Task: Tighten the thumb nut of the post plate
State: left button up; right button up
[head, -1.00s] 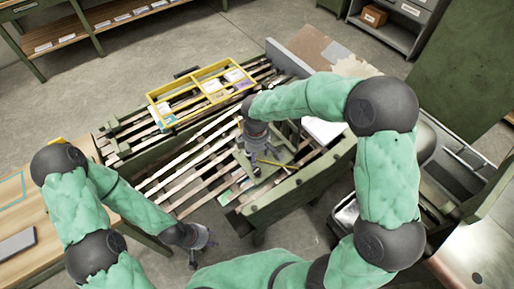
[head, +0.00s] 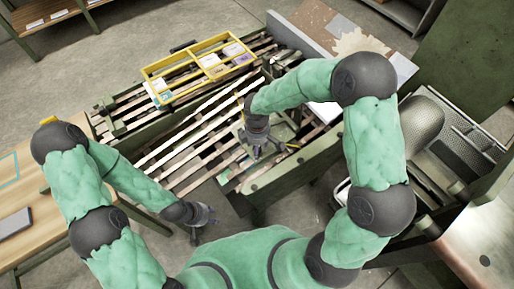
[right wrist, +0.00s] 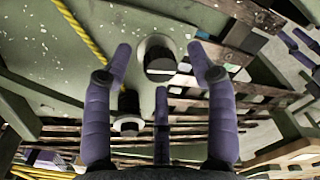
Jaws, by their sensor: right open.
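In the right wrist view a pale green speckled plate (right wrist: 200,14) fills the upper part; I take it for the post plate. Two dark round knobs with pale collars show on it. The upper knob (right wrist: 160,62) lies between my right gripper's fingertips, apart from both outer fingers. The lower knob (right wrist: 129,104) is beside the left finger. I cannot tell which is the thumb nut. My right gripper (right wrist: 159,48) is open, its purple fingers spread; in the head view it hides most of the plate. My left gripper (head: 205,226) hangs empty near the wooden table, fingers spread.
A yellow tray (head: 146,72) with cards lies on the slatted bed (head: 190,165). A wooden table (head: 30,190) stands at left. A metal machine (head: 470,150) stands at right.

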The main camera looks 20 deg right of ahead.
jog(key=shift+f, duration=0.2)
jog(key=c, duration=1.1)
jog(key=shift+m+b, duration=0.3)
jog(key=shift+m, duration=0.4)
jog(key=shift+c, duration=0.3)
jog(key=o, duration=1.2)
jog(key=shift+c, duration=0.2)
notch_tip(320, 180, up, 12)
